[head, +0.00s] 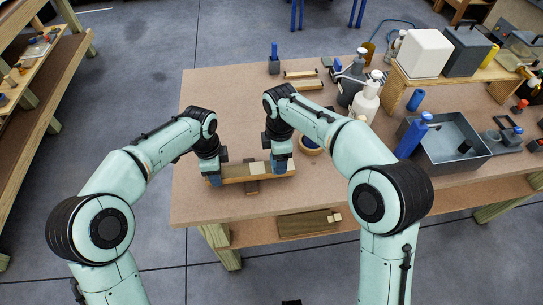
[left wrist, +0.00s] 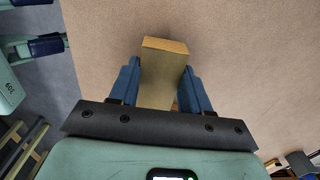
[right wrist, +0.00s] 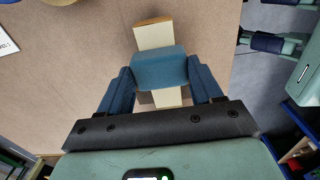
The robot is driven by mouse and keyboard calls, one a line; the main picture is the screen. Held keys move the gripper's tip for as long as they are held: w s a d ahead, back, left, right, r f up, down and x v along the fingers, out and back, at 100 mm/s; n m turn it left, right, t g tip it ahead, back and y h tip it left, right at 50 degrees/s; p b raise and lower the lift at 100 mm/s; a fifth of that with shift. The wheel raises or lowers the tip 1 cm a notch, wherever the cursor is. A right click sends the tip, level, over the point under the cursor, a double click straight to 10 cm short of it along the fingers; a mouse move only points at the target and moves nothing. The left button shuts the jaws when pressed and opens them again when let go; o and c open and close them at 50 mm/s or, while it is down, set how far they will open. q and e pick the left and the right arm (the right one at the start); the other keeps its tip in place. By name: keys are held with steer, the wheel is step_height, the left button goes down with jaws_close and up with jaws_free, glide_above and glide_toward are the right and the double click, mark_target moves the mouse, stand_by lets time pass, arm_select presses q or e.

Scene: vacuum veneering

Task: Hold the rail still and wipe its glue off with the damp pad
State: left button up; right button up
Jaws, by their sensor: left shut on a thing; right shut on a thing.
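The rail (head: 240,171) is a long light wooden bar lying left to right near the table's front edge. My left gripper (head: 214,179) is shut on the rail's left end; in the left wrist view the rail (left wrist: 164,62) sits between the blue fingers. My right gripper (head: 281,165) is at the rail's right part, shut on the blue damp pad (right wrist: 160,67). In the right wrist view the pad lies across the pale rail (right wrist: 153,36), which shows on both sides of it. Whether glue is there I cannot tell.
The worktable (head: 330,195) is clear in front and to the right of the rail. Behind stand a white spray bottle (head: 367,98) and small wooden pieces (head: 303,85). A grey tray (head: 455,142) and a blue bottle (head: 413,136) stand to the right.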

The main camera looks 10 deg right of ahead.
mark_target(250, 170)
steer(key=shift+d+r, duration=0.1)
steer(key=shift+d, duration=1.55)
steer(key=shift+a, duration=0.15)
steer(key=shift+a+f, duration=0.2)
steer(key=shift+a, duration=2.55)
arm_select(q)
steer(key=shift+f, duration=0.1)
arm_select(e)
steer(key=shift+a+r, duration=0.15)
steer(key=shift+a, duration=1.4)
steer(key=shift+s+a+f, duration=0.1)
steer(key=shift+a+f, duration=0.1)
steer(key=shift+a, duration=1.15)
